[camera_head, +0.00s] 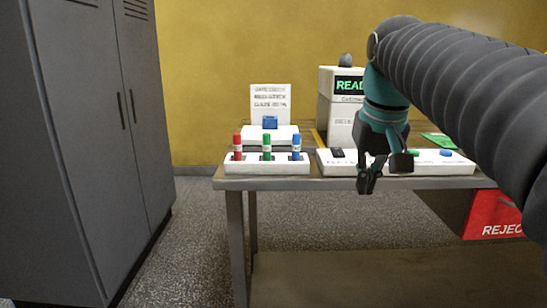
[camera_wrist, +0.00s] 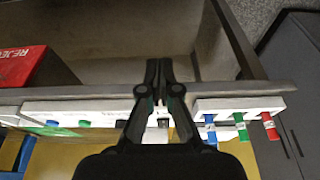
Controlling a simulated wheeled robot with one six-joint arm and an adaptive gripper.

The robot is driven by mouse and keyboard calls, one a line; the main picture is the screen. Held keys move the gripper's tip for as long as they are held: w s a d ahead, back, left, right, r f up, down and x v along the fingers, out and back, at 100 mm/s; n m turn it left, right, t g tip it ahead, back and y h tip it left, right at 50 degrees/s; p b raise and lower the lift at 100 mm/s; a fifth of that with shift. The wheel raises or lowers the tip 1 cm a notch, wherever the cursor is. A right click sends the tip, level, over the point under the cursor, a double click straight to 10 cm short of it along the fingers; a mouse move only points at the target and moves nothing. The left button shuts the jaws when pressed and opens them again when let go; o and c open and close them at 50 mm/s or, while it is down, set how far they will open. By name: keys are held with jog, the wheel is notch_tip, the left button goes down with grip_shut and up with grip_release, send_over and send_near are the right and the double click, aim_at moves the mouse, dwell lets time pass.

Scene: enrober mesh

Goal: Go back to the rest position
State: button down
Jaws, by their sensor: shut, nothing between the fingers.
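My gripper (camera_head: 369,184) hangs in front of the table's front edge (camera_head: 290,184), at the right of the head view, fingers pointing down. In the wrist view my gripper (camera_wrist: 158,68) has its fingertips together, with nothing between them. Behind it is a white control panel (camera_head: 430,168) with a blue button (camera_head: 446,153), a green button (camera_head: 413,153) and a dark switch (camera_head: 337,153). My gripper and arm hide part of this panel. It also shows in the wrist view (camera_wrist: 60,108).
A white rack (camera_head: 267,168) holds red (camera_head: 238,144), green (camera_head: 266,144) and blue (camera_head: 297,144) markers. A white machine (camera_head: 341,118) stands behind. A red reject bin (camera_head: 489,215) is below the table at right. A grey cabinet (camera_head: 95,130) stands left; floor between is clear.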

jog(key=s+f+t, duration=0.1)
jog(key=s+f, duration=0.6)
jog(key=f, duration=0.4)
jog(key=s+f+t, duration=0.1)
jog(key=s+f, duration=0.7)
jog(key=f, duration=0.3)
jog(key=shift+a, duration=0.1)
